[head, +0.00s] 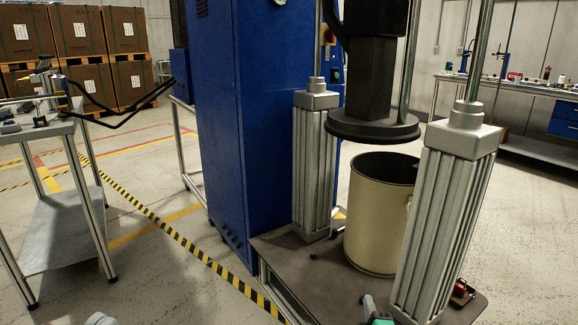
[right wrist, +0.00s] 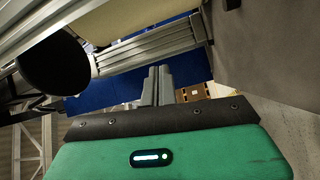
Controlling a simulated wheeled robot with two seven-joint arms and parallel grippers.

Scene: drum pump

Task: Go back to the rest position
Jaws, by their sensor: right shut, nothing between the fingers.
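My right gripper (head: 368,304) shows at the bottom edge of the head view, in front of the drum pump's platform. Its grey fingers (right wrist: 157,86) are shut and empty in the right wrist view, above its green housing. They stand apart from the drum and the pillars. A beige drum (head: 376,226) stands open on the platform, under the pump's black round plate (head: 373,128). The plate hangs above the drum rim.
Two silver pillars (head: 314,170) (head: 450,200) flank the drum on the dark platform (head: 300,250). A blue cabinet (head: 240,120) stands behind them. A small red item (head: 462,292) sits at the platform's right edge. A table (head: 60,125) stands left. Open floor lies between, with striped tape (head: 165,229).

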